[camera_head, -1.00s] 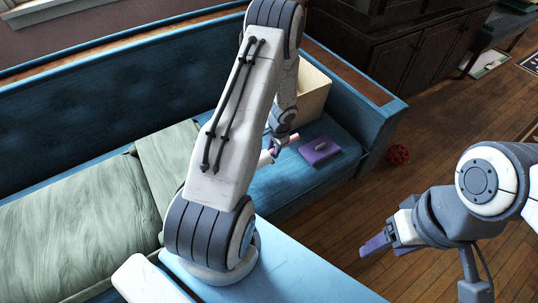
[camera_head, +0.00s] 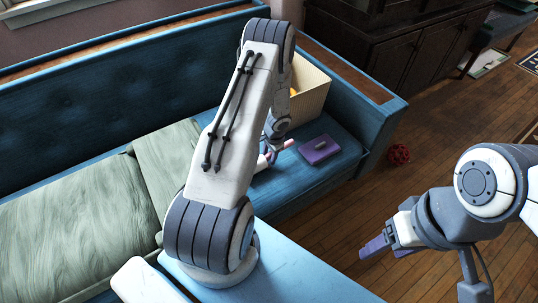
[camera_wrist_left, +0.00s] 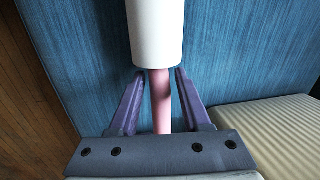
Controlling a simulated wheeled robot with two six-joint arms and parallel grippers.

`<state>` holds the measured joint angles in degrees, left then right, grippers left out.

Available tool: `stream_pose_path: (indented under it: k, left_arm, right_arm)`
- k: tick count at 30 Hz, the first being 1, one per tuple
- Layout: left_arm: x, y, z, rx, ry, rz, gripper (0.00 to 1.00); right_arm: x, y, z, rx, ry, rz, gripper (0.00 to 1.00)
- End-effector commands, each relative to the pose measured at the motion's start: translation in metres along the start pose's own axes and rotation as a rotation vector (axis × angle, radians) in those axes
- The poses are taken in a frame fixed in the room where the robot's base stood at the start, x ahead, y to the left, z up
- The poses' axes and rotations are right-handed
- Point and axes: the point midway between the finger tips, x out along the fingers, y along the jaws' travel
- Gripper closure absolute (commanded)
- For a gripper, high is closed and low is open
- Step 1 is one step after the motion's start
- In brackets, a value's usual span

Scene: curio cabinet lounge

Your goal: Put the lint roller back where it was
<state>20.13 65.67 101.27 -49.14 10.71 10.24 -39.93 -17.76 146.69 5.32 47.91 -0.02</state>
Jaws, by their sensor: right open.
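The lint roller has a white cylinder (camera_wrist_left: 157,30) and a pink handle (camera_wrist_left: 161,100). In the left wrist view it lies over the blue sofa seat, with the cylinder beyond the fingertips. My left gripper (camera_wrist_left: 159,73) is open, its purple fingers on either side of the handle with a gap at each side. In the head view the roller's pink end (camera_head: 289,143) shows beside my left gripper (camera_head: 273,152), and my arm hides part of it. My right gripper (camera_head: 374,249) is open and empty over the floor at the right.
A purple box (camera_head: 313,153) with a small pale piece on top sits on the seat, right of the roller. A cream basket (camera_head: 316,92) stands behind, with something orange inside. Green cushions (camera_head: 70,215) cover the seat at left. A red ball (camera_head: 399,154) lies on the floor.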

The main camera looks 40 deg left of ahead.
Motion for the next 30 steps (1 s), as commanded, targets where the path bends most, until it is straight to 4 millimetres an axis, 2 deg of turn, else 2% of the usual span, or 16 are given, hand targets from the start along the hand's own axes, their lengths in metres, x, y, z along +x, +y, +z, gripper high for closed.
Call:
stream_pose_path:
  k: [9, 13, 17, 24, 30]
  left_arm:
    - [-0.001, 0.000, 0.000, 0.000, 0.000, 0.000, 0.41]
    - [-0.008, -0.001, 0.000, 0.000, 0.000, 0.000, 0.41]
    - [-0.031, -0.002, -0.001, 0.000, 0.002, -0.002, 0.41]
    - [-0.085, -0.002, 0.000, 0.000, 0.002, -0.001, 0.41]
    - [-0.114, -0.001, 0.000, 0.000, 0.000, -0.001, 0.41]
  right_arm:
    - [-0.001, 0.000, 0.000, 0.000, 0.000, 0.000, 0.36]
    - [-0.007, -0.001, -0.001, 0.000, 0.000, 0.000, 0.36]
    - [-0.014, -0.001, -0.001, 0.000, 0.000, 0.000, 0.36]
    - [-0.033, -0.002, -0.002, 0.000, 0.000, 0.000, 0.36]
    - [-0.041, -0.003, -0.002, 0.000, 0.000, 0.000, 0.36]
